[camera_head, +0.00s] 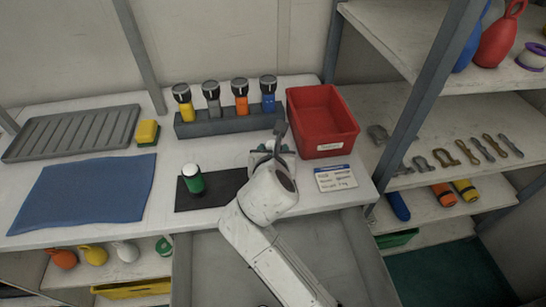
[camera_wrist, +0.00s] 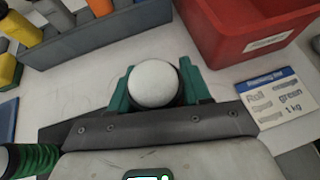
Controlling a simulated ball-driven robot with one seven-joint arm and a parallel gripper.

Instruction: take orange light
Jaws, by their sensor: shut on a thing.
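The orange light (camera_head: 241,99), with a dark head, stands upright in the grey rack (camera_head: 215,127) between a grey light (camera_head: 212,100) and a blue light (camera_head: 268,97). Its lower part also shows at the top of the wrist view (camera_wrist: 100,6). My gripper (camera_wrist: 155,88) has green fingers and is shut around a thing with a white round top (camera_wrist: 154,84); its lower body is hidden. In the head view my gripper (camera_head: 272,152) is in front of the rack's right end, partly hidden by my arm.
A yellow light (camera_head: 185,108) stands at the rack's left end. A red bin (camera_head: 322,120) is right of the rack, with a printed card (camera_head: 336,179) in front. A green ribbed thing with a white top (camera_head: 193,182) stands on a black mat (camera_head: 222,186). A blue cloth (camera_head: 85,192) lies left.

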